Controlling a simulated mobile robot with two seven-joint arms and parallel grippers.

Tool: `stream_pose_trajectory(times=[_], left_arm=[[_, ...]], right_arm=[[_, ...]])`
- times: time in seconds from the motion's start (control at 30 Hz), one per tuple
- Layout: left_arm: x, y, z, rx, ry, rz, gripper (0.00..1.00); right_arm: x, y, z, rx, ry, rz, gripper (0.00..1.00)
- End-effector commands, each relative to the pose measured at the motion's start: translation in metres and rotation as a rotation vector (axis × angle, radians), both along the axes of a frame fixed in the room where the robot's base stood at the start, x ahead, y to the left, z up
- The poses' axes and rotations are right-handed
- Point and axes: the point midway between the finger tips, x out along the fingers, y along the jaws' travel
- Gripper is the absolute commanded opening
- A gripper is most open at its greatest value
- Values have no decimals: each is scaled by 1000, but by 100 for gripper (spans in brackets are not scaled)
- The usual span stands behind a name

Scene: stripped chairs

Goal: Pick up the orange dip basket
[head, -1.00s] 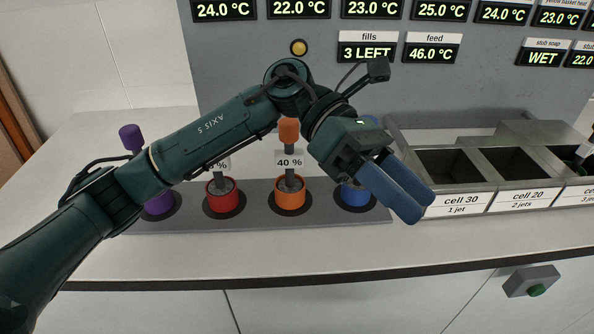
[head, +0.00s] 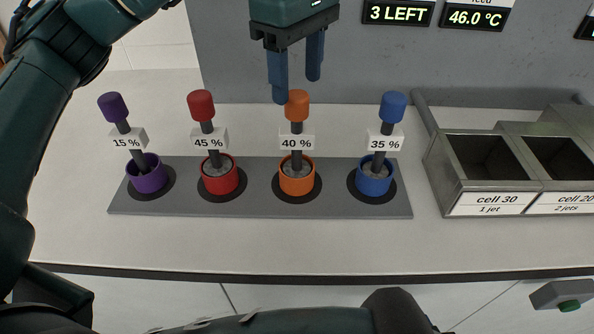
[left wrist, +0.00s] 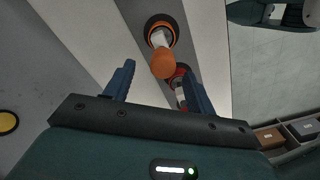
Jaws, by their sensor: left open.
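The orange dip basket (head: 297,181) stands upright in its round slot on the grey rack (head: 250,205). It has a dark stem with a "40 %" tag and an orange knob on top. My left gripper (head: 297,88) points down, open and empty, with its fingertips just above and around the height of the orange knob. In the left wrist view the orange knob (left wrist: 163,65) shows between the fingertips of my left gripper (left wrist: 158,70); contact cannot be told. My right gripper is not in view.
A purple basket (head: 147,178), a red basket (head: 219,179) and a blue basket (head: 373,181) share the rack. Metal cells (head: 486,165) stand at the right, labelled cell 30 and cell 20. The counter in front of the rack is clear. A grey panel with displays rises behind.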

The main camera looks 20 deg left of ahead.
Motion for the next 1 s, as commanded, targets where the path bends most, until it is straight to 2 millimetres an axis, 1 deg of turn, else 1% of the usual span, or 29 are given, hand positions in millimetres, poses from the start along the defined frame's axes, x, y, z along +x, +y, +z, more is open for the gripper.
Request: stream_pose_trajectory(times=[0.03, 0.23, 0.43, 0.53, 0.63, 0.8, 0.87, 1.0], left_arm=[[0, 0, -6, -1, 0, 0, 56], [-1, 1, -19, 0, 1, 1, 56], [-5, 2, -49, 0, 2, 2, 56], [-5, 1, -59, -2, 1, 0, 56], [-5, 1, -63, -1, 0, 0, 56], [-4, 1, -63, -2, 0, 0, 56], [-4, 1, -63, -2, 0, 0, 52], [-4, 1, -63, -2, 0, 0, 40]], right_arm=[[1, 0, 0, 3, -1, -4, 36], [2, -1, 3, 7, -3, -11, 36], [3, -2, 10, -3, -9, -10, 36], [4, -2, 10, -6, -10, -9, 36], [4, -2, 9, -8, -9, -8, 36], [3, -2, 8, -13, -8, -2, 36], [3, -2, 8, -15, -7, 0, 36], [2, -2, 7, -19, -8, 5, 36]])
